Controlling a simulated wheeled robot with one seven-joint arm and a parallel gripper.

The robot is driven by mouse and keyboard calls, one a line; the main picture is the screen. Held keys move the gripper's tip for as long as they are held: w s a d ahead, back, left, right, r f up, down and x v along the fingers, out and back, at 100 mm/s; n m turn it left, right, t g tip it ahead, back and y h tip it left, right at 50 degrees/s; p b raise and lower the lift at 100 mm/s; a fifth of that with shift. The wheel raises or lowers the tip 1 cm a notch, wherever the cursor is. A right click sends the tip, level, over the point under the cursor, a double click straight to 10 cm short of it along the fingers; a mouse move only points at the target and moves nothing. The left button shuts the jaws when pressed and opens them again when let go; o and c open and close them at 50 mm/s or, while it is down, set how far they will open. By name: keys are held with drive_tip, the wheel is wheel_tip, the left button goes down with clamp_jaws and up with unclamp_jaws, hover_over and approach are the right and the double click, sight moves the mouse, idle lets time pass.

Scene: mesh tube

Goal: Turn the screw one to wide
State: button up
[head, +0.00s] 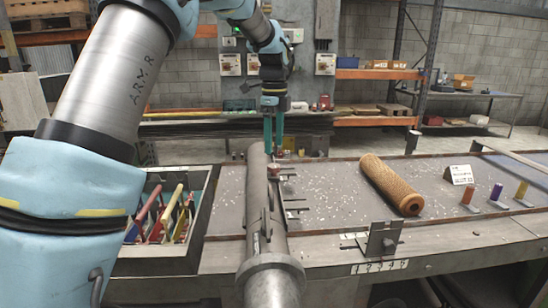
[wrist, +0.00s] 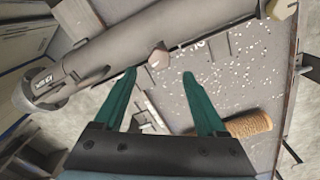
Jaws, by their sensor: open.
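A long grey metal tube (head: 262,210) runs away from me along the bench and also crosses the upper left of the wrist view (wrist: 120,50). A small hexagonal screw head (wrist: 158,55) sits at the tube's edge in the wrist view, and a second one (wrist: 280,8) is at the top right. Which is screw one I cannot tell. My gripper (head: 273,150) points down at the tube's far part. In the wrist view its green fingers (wrist: 160,73) are apart and empty, with the nearer screw head just beyond and between the tips. Contact is not visible.
An orange mesh roll (head: 390,185) lies on the bench right of the tube. A bracket (head: 383,238) stands at the front edge beside a number scale. A bin of coloured tools (head: 210,190) is left. Small coloured cylinders (head: 496,191) and a label card (head: 461,175) stand right.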

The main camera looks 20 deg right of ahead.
sight(274, 165)
drive_tip(key=shift+f+p, duration=0.8)
drive_tip(key=shift+f, duration=2.4)
clamp_jaws()
